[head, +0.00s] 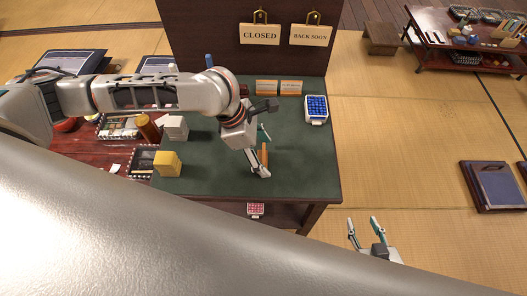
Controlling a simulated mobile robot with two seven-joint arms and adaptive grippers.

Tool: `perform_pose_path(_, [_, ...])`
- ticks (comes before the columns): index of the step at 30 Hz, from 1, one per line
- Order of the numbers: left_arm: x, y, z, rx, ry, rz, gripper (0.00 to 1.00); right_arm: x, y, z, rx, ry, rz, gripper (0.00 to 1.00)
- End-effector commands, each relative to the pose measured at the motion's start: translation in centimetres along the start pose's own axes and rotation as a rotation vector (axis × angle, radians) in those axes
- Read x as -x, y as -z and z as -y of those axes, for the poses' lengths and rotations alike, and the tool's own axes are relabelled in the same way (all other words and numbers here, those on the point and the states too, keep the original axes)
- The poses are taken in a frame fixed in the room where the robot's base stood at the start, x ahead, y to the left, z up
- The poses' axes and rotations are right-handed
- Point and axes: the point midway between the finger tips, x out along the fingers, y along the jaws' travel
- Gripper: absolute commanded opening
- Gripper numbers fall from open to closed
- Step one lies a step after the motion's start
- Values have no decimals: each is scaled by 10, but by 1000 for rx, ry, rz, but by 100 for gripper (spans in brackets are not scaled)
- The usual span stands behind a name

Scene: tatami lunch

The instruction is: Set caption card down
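My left gripper (266,156) is over the green top of the table, with its fingers spread around an orange caption card (265,154). The card shows as a narrow upright strip between the fingers, which appear to grip it. I cannot tell whether its lower edge touches the tabletop. Two other orange caption cards, one on the left (266,87) and one on the right (291,87), stand side by side at the back of the table. My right gripper (364,226) is open and empty, right of the table's front corner.
The green tabletop (310,165) is bare right of the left gripper. A blue-filled tray (316,109) stands at the back right. A yellow block (167,163) and a white stack (175,128) are on the left. CLOSED (260,34) and BACK SOON (311,35) signs hang on the rear panel.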

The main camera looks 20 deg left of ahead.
Motion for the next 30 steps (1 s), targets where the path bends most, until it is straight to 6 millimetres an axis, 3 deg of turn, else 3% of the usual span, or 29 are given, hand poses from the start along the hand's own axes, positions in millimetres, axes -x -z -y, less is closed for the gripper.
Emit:
perform_pose_path(11, [7, -1, -1, -1, -3, 1, 66, 1, 0, 0, 0, 0, 1, 40])
perform_pose_path(24, [88, -1, -2, -1, -5, 1, 66, 6, 8, -1, 0, 0, 2, 40])
perform_pose_path(30, [114, -1, -1, 1, -3, 0, 66, 7, 11, -2, 0, 0, 1, 40])
